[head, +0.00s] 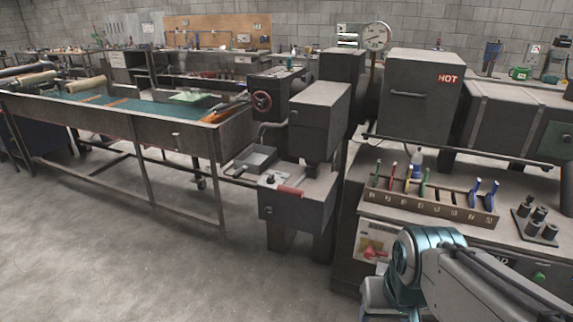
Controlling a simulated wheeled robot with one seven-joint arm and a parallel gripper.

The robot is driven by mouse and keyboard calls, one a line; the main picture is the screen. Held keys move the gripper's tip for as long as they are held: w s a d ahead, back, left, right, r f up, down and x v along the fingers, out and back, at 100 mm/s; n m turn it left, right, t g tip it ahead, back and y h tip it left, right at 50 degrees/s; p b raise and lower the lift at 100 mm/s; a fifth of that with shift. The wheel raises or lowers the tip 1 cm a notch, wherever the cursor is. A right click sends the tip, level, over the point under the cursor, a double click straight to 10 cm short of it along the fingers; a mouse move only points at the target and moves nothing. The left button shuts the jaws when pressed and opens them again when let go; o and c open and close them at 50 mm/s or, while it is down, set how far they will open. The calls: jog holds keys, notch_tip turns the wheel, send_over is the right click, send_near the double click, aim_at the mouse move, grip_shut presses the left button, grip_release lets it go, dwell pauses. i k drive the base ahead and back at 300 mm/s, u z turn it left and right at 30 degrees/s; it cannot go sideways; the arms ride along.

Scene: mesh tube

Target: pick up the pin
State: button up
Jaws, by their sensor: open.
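I cannot make out for certain which thing is the pin. A brown slotted rack (430,203) on the bench at right holds several slim upright pieces with red, yellow, green and blue parts. A dark plate (527,226) to its right carries several short dark cylinders (540,213). Part of my arm (420,262) shows at the bottom right, in front of the bench and lower in the picture than the rack. My gripper and its fingertips are not visible; the arm runs out of the bottom edge.
A grey machine box (420,95) marked HOT stands behind the rack. A dark machine with a red handle (291,191) and a small metal tray (256,158) stand left of the bench. A long table (110,118) fills the left. Open concrete floor (130,260) lies in front.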

aim_at(530, 198)
jog(key=z, duration=2.35)
jog(key=i, duration=2.05)
jog(key=u, duration=1.7)
jog(key=i, duration=0.5)
jog(key=u, duration=0.05)
